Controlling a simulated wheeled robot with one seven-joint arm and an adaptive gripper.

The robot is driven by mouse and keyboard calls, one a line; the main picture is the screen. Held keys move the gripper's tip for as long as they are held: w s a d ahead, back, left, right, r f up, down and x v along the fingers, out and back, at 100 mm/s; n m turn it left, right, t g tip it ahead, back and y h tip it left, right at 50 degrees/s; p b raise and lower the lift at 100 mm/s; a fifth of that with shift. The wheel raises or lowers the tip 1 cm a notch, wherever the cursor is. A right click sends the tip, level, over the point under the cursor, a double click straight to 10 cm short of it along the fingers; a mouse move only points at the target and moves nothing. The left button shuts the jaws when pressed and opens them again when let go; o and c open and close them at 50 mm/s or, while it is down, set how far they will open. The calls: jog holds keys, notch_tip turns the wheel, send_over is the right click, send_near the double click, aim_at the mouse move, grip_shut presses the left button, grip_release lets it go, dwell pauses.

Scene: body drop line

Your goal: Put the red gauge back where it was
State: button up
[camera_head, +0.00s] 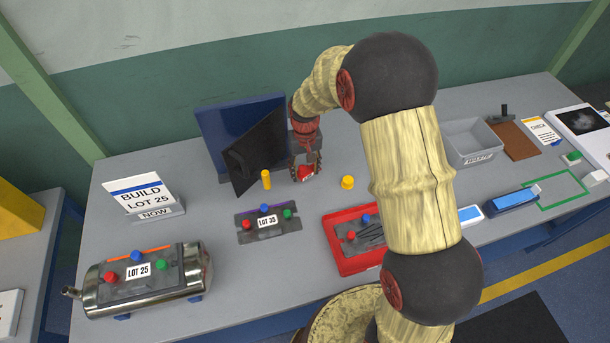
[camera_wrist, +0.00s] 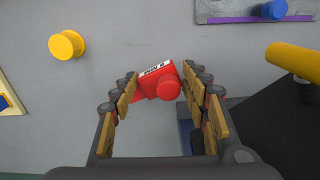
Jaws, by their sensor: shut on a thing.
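In the head view the red gauge (camera_head: 305,172) shows at the tip of my gripper (camera_head: 305,168), close to the grey bench top. My gripper (camera_wrist: 165,95) is shut on the gauge in the wrist view. Its fingers hide part of the gauge's sides. I cannot tell whether the gauge touches the bench.
A yellow peg (camera_head: 266,180) and black panel (camera_head: 256,150) stand left of my gripper; a yellow knob (camera_head: 347,182) is to the right. The LOT 35 plate (camera_head: 268,235) and red tray (camera_head: 340,258) lie nearer. Bare bench surrounds the gripper in front.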

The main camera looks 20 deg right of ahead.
aim_at(305, 175)
jog(key=shift+f, duration=1.55)
jog(key=shift+f+b, duration=0.2)
jog(key=shift+b, duration=0.15)
jog(key=o, duration=1.2)
jog(key=shift+r, duration=0.15)
